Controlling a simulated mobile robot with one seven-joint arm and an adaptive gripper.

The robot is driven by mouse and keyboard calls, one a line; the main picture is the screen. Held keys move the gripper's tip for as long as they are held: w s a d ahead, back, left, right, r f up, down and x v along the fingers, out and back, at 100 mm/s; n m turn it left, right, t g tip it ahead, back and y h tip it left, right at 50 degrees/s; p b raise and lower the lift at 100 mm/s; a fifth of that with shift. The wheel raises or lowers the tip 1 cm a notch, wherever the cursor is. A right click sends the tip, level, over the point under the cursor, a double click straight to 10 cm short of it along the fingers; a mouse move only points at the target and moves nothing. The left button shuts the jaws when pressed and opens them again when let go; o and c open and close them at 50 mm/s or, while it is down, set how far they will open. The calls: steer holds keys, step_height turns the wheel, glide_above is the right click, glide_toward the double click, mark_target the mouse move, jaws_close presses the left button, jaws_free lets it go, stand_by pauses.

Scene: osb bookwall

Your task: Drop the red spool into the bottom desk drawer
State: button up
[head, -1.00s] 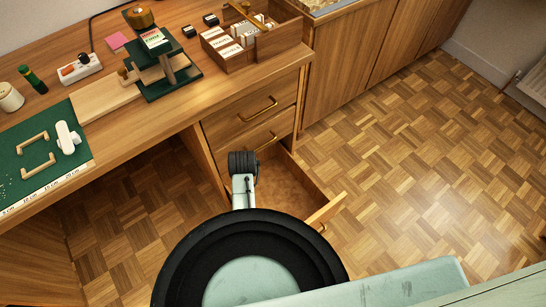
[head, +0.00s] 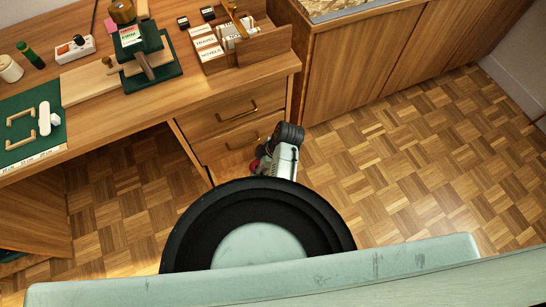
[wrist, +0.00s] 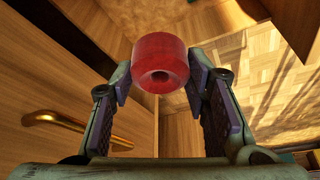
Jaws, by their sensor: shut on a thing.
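The red spool (wrist: 160,62) is a short red cylinder with a hole in its end. In the wrist view it sits between the two finger pads of my gripper (wrist: 159,82), which is shut on it. In the head view a bit of the red spool (head: 254,167) shows beside my wrist, in front of the desk drawers; the fingertips are mostly hidden there. The open bottom drawer (wrist: 205,22) shows its wooden inside beyond the spool in the wrist view. In the head view my arm covers most of that drawer. I cannot tell the spool's height above it.
Shut upper drawers with brass handles (head: 237,113) are beside my gripper; one handle (wrist: 85,125) is close at left in the wrist view. The desk top holds a wooden card box (head: 245,50) and a green stand (head: 150,75). Parquet floor (head: 390,160) lies clear at right.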

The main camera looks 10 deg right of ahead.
steer(key=shift+d+n, duration=0.35)
steer(key=shift+n, duration=0.15)
steer(key=shift+f, duration=0.15)
step_height(320, 180, down, 5)
steer(key=b, duration=0.5)
steer(key=shift+f, duration=0.2)
steer(key=o, duration=1.1)
steer(key=v, duration=0.7)
steer(key=shift+d+r, duration=0.1)
steer(key=shift+r, duration=0.2)
